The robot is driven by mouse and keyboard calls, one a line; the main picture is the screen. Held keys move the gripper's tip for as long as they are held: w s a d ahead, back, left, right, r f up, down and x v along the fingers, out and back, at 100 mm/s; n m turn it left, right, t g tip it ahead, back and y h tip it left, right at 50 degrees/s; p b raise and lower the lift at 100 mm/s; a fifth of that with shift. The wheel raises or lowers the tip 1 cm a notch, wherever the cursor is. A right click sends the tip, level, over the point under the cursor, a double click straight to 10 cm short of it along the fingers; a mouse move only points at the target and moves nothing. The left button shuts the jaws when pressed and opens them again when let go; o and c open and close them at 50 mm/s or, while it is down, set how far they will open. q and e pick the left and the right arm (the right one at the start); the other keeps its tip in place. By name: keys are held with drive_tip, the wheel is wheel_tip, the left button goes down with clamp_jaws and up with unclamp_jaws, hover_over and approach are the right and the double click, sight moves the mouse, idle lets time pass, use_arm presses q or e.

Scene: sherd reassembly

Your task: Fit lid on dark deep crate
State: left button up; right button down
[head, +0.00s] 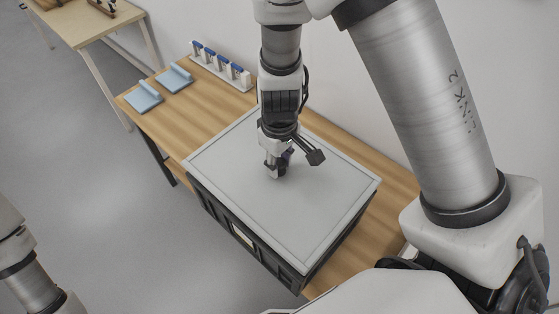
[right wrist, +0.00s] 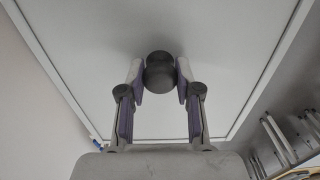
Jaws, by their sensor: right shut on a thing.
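The grey flat lid (head: 235,150) lies over the top of the dark deep crate (head: 270,255) on the wooden table. Its edges run roughly parallel to the crate's walls. I cannot tell whether it rests fully on the rim or sits just above it. My right gripper (head: 277,168) points down at the lid's middle and is shut on its dark round knob. The right wrist view shows the knob (right wrist: 160,72) between the two finger pads, with the lid (right wrist: 215,40) behind. The crate's inside is hidden. My left gripper is out of view; only its arm shows at lower left.
The wooden table (head: 185,125) runs along the white wall. Two light blue objects (head: 143,97) lie at its far left end, and a rack with several blue-topped pieces (head: 220,68) stands near the wall. Another table (head: 85,25) is at upper left. The grey floor is clear.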

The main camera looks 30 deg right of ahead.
drive_tip(key=shift+f, duration=0.2)
idle(0.4)
drive_tip(key=shift+f+b, duration=1.1)
drive_tip(key=shift+b, duration=0.2)
drive_tip(key=shift+f+b, duration=0.7)
drive_tip(key=c, duration=0.7)
unclamp_jaws()
